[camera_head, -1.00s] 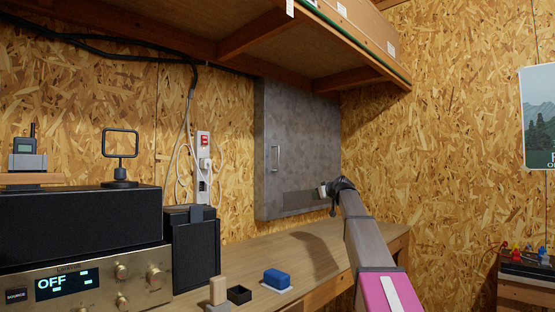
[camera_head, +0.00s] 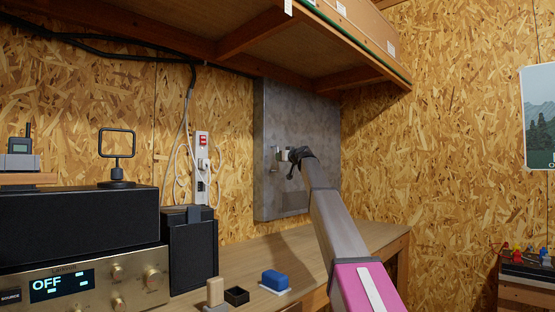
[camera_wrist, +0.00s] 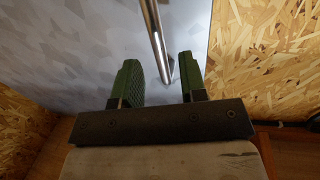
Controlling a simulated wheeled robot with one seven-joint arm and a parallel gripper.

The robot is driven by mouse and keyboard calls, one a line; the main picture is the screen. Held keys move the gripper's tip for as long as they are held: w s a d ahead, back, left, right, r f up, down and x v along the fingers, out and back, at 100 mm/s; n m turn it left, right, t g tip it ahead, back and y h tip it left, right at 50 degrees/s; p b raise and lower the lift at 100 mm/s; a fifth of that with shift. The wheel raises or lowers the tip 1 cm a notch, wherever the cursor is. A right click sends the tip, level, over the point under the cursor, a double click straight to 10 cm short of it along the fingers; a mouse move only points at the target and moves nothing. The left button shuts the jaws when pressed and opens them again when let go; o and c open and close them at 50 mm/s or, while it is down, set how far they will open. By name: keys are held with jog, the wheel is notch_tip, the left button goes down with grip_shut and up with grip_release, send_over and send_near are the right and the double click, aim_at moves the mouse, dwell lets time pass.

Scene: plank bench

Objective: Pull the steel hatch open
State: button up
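The grey steel hatch (camera_head: 310,125) hangs on the chipboard wall under the shelf and looks shut. Its bar handle is on the door's left side; in the head view my gripper (camera_head: 280,154) is right at it and partly hides it. In the wrist view the shiny handle (camera_wrist: 157,40) runs down toward the space between my two green fingers. My gripper (camera_wrist: 161,82) is open, with a finger on each side of the handle's line. I cannot tell whether either finger touches it.
A wooden shelf (camera_head: 250,50) overhangs the hatch. The bench (camera_head: 245,258) below carries a blue block (camera_head: 275,280), a small black box (camera_head: 236,296), a black speaker (camera_head: 190,250) and an amplifier (camera_head: 85,285). A power strip (camera_head: 202,165) hangs left of the hatch.

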jog(key=x, duration=0.4)
jog(key=shift+w, duration=0.1)
jog(key=shift+c, duration=0.3)
